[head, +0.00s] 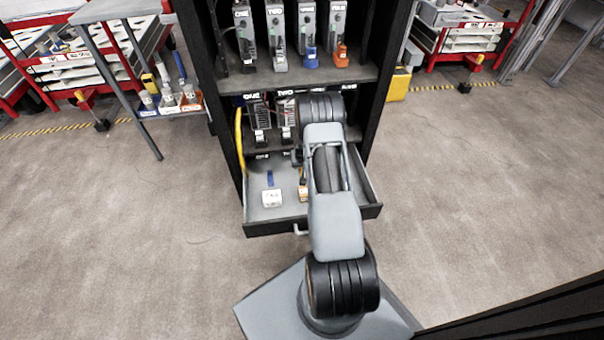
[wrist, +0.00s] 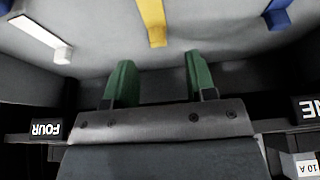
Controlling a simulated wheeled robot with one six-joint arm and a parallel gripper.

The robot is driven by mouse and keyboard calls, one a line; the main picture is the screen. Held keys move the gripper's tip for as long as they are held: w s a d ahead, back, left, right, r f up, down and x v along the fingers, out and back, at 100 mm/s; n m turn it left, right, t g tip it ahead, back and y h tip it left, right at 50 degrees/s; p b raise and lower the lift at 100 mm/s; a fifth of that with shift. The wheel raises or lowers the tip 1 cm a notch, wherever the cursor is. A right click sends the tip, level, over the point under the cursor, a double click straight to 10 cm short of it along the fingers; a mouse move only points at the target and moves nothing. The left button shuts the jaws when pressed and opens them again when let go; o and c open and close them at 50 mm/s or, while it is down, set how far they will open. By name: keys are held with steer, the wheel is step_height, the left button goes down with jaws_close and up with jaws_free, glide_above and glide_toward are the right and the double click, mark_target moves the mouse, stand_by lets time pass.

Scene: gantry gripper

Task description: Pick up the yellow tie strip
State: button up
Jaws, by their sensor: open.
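The yellow tie strip (wrist: 153,22) shows at the top middle of the wrist view, lying in the grey drawer. In the head view my gripper is hidden behind my arm.
The open drawer (head: 257,213) also holds a blue strip (wrist: 278,14) and a white strip (wrist: 40,36), one on each side of the yellow one. A white box (head: 271,198) sits at the drawer's front. A shelf (head: 290,77) with labelled devices is above.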

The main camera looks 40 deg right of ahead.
steer(key=b+x, duration=0.1)
steer(key=x, duration=0.1)
steer(key=b+x, duration=0.1)
steer(key=shift+s+d+f, duration=0.1)
steer(key=shift+d+f, duration=0.05)
steer(key=shift+f, duration=0.25)
steer(key=shift+w+d+f, duration=0.15)
steer(key=shift+w+f, duration=0.2)
steer(key=shift+f, duration=0.2)
steer(key=shift+c, duration=0.3)
steer(key=c, duration=0.8)
steer(key=shift+o, duration=0.2)
